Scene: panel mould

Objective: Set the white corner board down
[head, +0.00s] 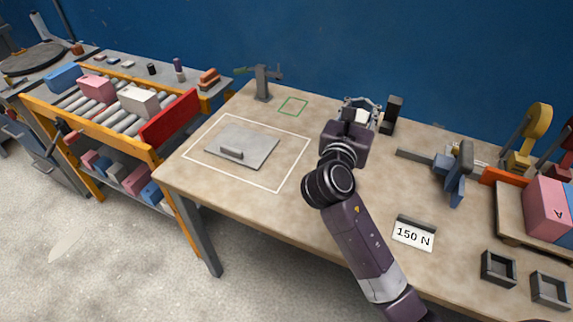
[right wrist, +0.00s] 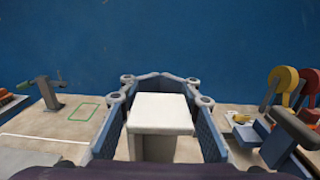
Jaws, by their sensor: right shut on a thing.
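The white corner board (right wrist: 160,108) is a pale block between the fingers of my right gripper (right wrist: 160,88) in the right wrist view. In the head view my right gripper (head: 361,103) is at the back of the table, seen from behind, with a little of the white board showing between its fingers. The gripper is shut on the board. Whether the board touches the table is hidden by the gripper. A green outline (head: 293,106) on the table lies to the left of the gripper and is empty. My left gripper is not in view.
A grey plate with a handle (head: 243,146) lies inside a white outline at the left of the table (head: 290,205). A clamp-like stand (head: 262,84) is at the back left. A dark block (head: 392,114) stands right of the gripper. A 150 N sign (head: 413,235) lies at front.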

